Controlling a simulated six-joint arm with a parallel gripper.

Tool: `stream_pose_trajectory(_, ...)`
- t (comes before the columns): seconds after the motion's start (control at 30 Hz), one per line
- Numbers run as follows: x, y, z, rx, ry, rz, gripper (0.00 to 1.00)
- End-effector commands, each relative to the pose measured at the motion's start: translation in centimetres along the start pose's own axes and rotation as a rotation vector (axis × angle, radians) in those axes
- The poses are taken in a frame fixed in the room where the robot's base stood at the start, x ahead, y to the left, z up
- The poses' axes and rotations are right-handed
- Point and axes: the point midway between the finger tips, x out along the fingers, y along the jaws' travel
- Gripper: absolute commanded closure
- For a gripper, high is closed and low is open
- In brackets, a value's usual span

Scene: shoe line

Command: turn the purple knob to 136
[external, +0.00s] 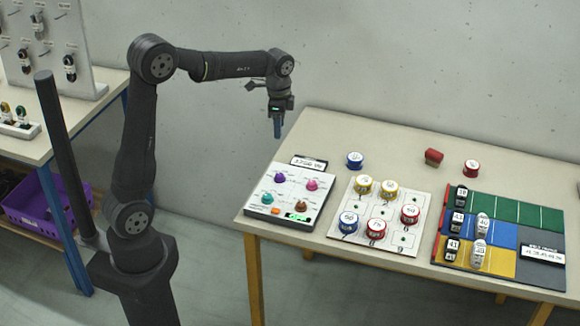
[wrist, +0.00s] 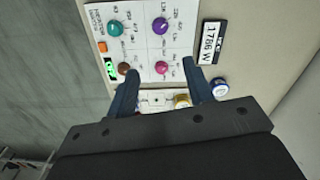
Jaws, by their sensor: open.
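The purple knob (external: 279,177) is on the upper left of a white control panel (external: 262,200) on the table. It also shows in the wrist view (wrist: 160,26), ahead of my fingers and apart from them. The number it points at is too small to read. My gripper (external: 278,129) hangs above the back edge of the panel, pointing down. In the wrist view my gripper (wrist: 160,92) has its two blue fingers spread, with nothing held between them.
A pink knob (external: 312,184), a teal knob (external: 267,199) and a brown knob (external: 300,206) share the panel with an orange button (external: 276,211) and a green display (external: 297,217). A label (external: 309,162) reading about "1786 W" stands behind. A spool board (external: 380,218) is to the right.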

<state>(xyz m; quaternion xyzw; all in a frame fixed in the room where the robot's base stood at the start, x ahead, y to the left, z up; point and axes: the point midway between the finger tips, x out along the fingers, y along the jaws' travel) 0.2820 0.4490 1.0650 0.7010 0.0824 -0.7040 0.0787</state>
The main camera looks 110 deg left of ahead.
Motion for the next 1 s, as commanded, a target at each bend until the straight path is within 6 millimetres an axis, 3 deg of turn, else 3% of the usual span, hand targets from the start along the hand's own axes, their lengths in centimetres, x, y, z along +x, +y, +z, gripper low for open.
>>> stream_pose_trajectory(0.3, 0.0, -0.1, 0.0, -0.522, 0.002, 0.006, 0.52)
stream_pose_trajectory(0.57, 0.7, -0.1, 0.1, -0.648, 0.000, 0.008, 0.52)
stream_pose_trajectory(0.77, 3.9, -0.1, 0.1, -0.646, -0.003, 0.009, 0.52)
stream_pose_trajectory(1.0, 9.2, 0.0, 0.1, -0.645, -0.003, 0.009, 0.52)
